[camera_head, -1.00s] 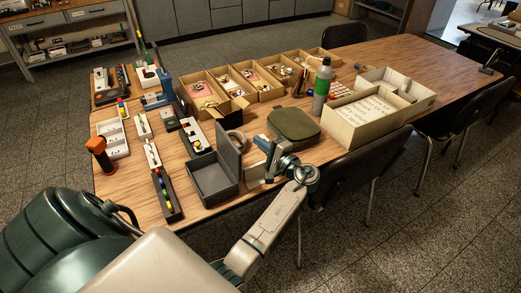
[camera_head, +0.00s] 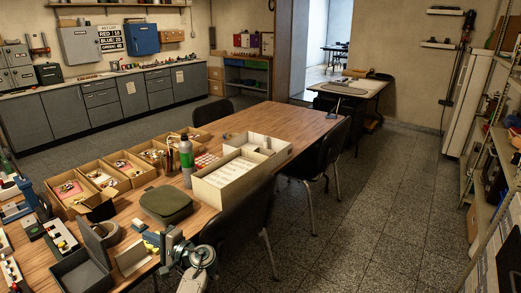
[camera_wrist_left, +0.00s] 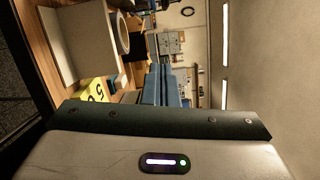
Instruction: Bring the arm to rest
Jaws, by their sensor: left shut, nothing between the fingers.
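My left gripper (camera_head: 152,240) is at the bottom of the head view, over the near edge of the wooden table (camera_head: 285,117). It is just right of an open grey box (camera_head: 83,275). In the left wrist view its blue fingers (camera_wrist_left: 166,84) are together with nothing between them. A yellow piece with dark marks (camera_wrist_left: 95,91) shows beside the fingers there; I cannot tell whether it touches them. My right gripper is not in view.
Cardboard trays (camera_head: 70,189) with small items line the table's left part. A green pouch (camera_head: 166,204), a grey-green bottle (camera_head: 187,158) and a large cream box (camera_head: 226,191) stand near my left gripper. Black chairs (camera_head: 318,155) line the right side. The table's far end is clear.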

